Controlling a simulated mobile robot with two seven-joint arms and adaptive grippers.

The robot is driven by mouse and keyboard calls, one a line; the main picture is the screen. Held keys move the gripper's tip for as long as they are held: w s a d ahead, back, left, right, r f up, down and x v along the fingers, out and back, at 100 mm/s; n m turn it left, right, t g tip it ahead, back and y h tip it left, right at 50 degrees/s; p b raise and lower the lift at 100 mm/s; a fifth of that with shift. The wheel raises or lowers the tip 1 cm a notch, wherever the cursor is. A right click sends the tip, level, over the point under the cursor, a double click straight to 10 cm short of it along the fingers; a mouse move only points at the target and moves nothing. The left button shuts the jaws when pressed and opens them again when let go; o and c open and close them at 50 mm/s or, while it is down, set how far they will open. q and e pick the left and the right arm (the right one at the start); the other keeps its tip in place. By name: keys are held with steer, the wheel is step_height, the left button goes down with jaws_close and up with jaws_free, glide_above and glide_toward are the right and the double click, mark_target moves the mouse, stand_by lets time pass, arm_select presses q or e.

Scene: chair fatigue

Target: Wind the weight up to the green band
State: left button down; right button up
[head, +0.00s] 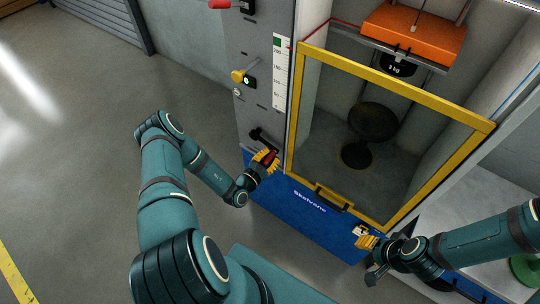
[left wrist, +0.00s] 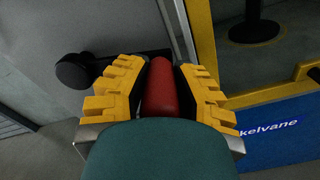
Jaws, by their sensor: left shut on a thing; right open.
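The crank (head: 258,136) sits low on the grey front panel, with a black arm and a red handle (left wrist: 161,88). My left gripper (head: 266,160) is shut on the red handle, its yellow ribbed fingers on both sides of it in the left wrist view. The orange weight (head: 413,35), with a black "3 kg" plate under it, hangs high inside the machine. A white scale (head: 281,75) on the panel has the green band (head: 277,42) near its top. My right gripper (head: 366,241) is open near the blue base's right side.
A yellow-framed clear guard (head: 395,80) stands in front of a dark round stool (head: 372,122). A yellow knob (head: 238,76) and a red lever (head: 219,4) stick out from the panel above the crank. Grey floor (head: 80,120) is free at left.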

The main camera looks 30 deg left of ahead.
arm_select(q)
steer(key=shift+s+f, duration=0.1)
steer(key=shift+f, duration=0.1)
steer(key=c, duration=0.7)
jaws_free()
steer(key=shift+c, duration=0.2)
steer(key=s+a, duration=0.1)
steer(key=s, duration=1.1)
steer(key=shift+w, duration=0.1)
